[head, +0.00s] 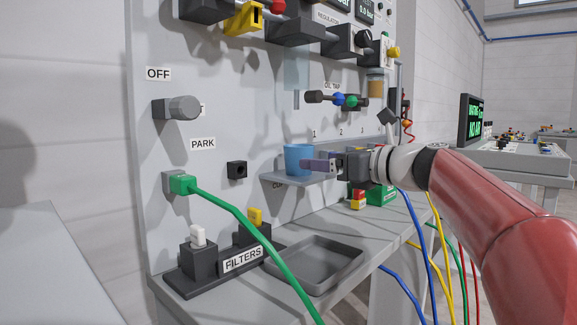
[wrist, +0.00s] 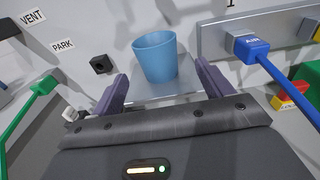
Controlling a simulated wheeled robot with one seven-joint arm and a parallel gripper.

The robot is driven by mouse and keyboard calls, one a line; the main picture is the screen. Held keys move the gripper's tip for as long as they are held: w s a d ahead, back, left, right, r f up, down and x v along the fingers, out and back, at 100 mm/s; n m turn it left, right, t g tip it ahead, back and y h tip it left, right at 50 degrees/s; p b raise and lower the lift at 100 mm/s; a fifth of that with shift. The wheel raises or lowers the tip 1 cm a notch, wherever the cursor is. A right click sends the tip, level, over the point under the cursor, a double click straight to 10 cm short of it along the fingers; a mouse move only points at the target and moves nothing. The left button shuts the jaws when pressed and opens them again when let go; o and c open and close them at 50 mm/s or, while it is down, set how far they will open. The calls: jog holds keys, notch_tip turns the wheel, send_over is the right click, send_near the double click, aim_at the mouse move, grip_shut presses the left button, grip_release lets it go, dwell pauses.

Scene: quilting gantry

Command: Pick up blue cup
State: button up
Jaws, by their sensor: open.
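The blue cup (head: 298,159) stands upright on a small grey shelf (head: 285,180) fixed to the panel. It also shows in the wrist view (wrist: 156,57), ahead of my gripper and between the lines of its two fingers. My gripper (head: 312,164) is at the cup's right in the head view, with its purple fingers level with the cup's side. In the wrist view the fingers (wrist: 160,90) are spread wide with nothing between them. The cup looks just beyond the fingertips; whether a finger touches it I cannot tell.
A green cable (head: 243,225) runs from a panel plug down past the filters block (head: 243,260). A grey tray (head: 322,268) lies on the bench below. A blue plug (wrist: 250,46) with its cable is right of my gripper. Oil tap knobs (head: 338,99) jut out above the shelf.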

aim_at(310, 156)
jog(key=x, duration=0.7)
jog(key=shift+a+r, duration=0.2)
jog(key=shift+a, duration=0.05)
jog(key=c, duration=1.1)
jog(key=shift+c, duration=0.2)
jog(key=shift+s+d+r, duration=0.1)
jog(key=shift+r, duration=0.05)
